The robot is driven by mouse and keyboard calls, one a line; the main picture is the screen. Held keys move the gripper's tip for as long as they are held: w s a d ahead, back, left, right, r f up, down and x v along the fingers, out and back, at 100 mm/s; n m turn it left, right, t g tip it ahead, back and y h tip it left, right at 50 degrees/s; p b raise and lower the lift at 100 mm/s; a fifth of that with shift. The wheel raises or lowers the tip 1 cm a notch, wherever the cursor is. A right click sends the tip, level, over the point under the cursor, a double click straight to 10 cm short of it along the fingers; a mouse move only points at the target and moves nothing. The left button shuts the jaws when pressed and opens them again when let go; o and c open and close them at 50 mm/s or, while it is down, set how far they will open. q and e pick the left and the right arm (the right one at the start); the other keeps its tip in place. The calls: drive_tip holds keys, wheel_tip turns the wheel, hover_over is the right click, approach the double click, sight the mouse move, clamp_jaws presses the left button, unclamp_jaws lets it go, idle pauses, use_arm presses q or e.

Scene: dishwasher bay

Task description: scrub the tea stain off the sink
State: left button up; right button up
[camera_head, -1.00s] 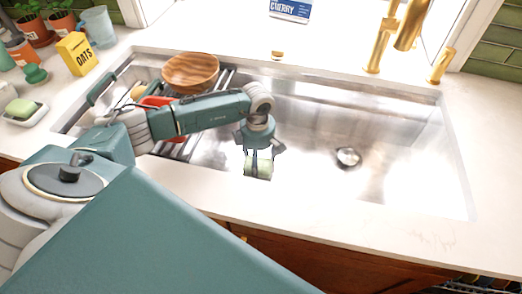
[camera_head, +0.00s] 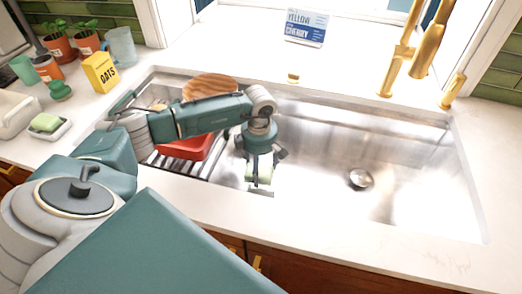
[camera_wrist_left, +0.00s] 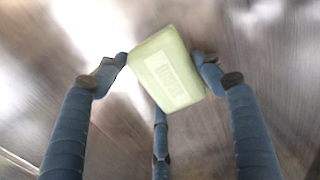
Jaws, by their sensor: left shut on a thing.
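The sink (camera_head: 316,133) is a wide stainless steel basin set in a pale counter. My left gripper (camera_head: 261,170) points down into its middle-left part, left of the drain. It is shut on a pale green block (camera_head: 264,176) with a raised, label-like panel. In the left wrist view the block (camera_wrist_left: 168,70) sits tilted between the fingers of the gripper (camera_wrist_left: 163,62), with blurred steel behind it. I cannot tell whether the block touches the basin floor. I cannot make out a tea stain; the arm and glare hide parts of the sink. My right gripper is out of view.
A rack (camera_head: 176,164) on the sink's left side holds a wooden bowl (camera_head: 209,87) and a red container (camera_head: 196,149), partly behind my arm. A gold faucet (camera_head: 402,60) stands behind the sink. The basin around the drain (camera_head: 360,179) is clear. A green soap (camera_head: 46,122) lies on a dish at left.

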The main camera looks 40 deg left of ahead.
use_arm(q)
drive_tip(key=shift+a+r+p, duration=0.1)
drive_tip(key=shift+r+p, duration=0.3)
drive_tip(key=shift+r, duration=1.1)
